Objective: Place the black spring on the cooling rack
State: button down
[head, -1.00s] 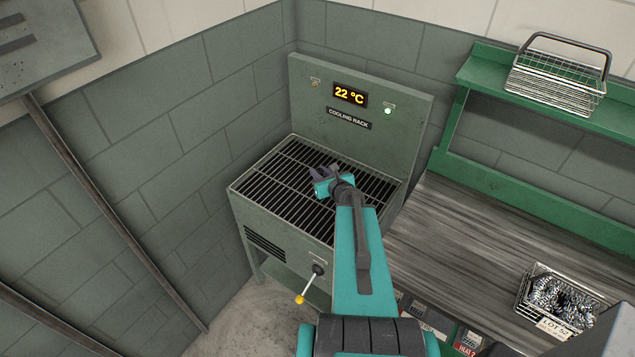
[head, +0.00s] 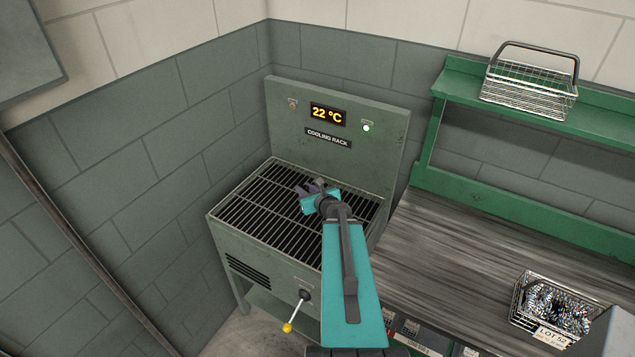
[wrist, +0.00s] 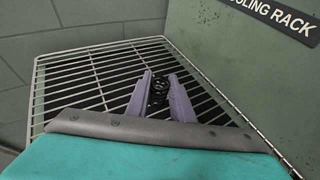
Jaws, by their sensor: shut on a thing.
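The black spring (wrist: 158,91) sits between the two purple-grey fingers of my gripper (wrist: 162,90) in the wrist view. The gripper is shut on it. The cooling rack (head: 248,212) is a dark wire grid on a grey-green metal stand, with a labelled back panel showing 22 °C. In the head view my gripper (head: 309,188) is over the middle of the rack, and the spring is too small to make out there. The rack's grid also fills much of the wrist view (wrist: 75,82). I cannot tell whether the spring touches the grid.
The rack's back panel (head: 380,150) rises behind my gripper. A lever with a yellow knob (head: 289,327) sticks out at the front. To the right is a workbench (head: 465,250) with a basket of springs (head: 550,310). A wire basket (head: 530,85) stands on the green shelf.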

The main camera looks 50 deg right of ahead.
jog(key=shift+w+d+f+b, duration=0.2)
jog(key=shift+w+d+b, duration=0.35)
jog(key=shift+b, duration=2.2)
jog(key=d+b, duration=0.1)
jog(key=b, duration=0.5)
jog(key=shift+d+f, duration=0.1)
jog(key=shift+d, duration=0.05)
jog(key=shift+w+d+f+b, duration=0.1)
jog(key=shift+w+d+b, duration=0.15)
jog(key=shift+w+d, duration=0.95)
jog(key=shift+w+d+f+b, duration=0.1)
jog(key=shift+w+d+b, duration=0.15)
jog(key=shift+d, duration=1.8)
jog(key=shift+w+d+f+b, duration=0.1)
jog(key=shift+w+d+b, duration=0.15)
jog(key=shift+w+d, duration=0.95)
jog(key=shift+s+d, duration=0.4)
jog(key=shift+s, duration=0.1)
jog(key=shift+f+b, duration=1.8)
jog(key=shift+f, duration=0.1)
jog(key=c, duration=1.6)
grip_release()
jog(key=shift+o, duration=0.2)
jog(key=shift+b+v, duration=0.45)
jog(key=shift+v, duration=5.65)
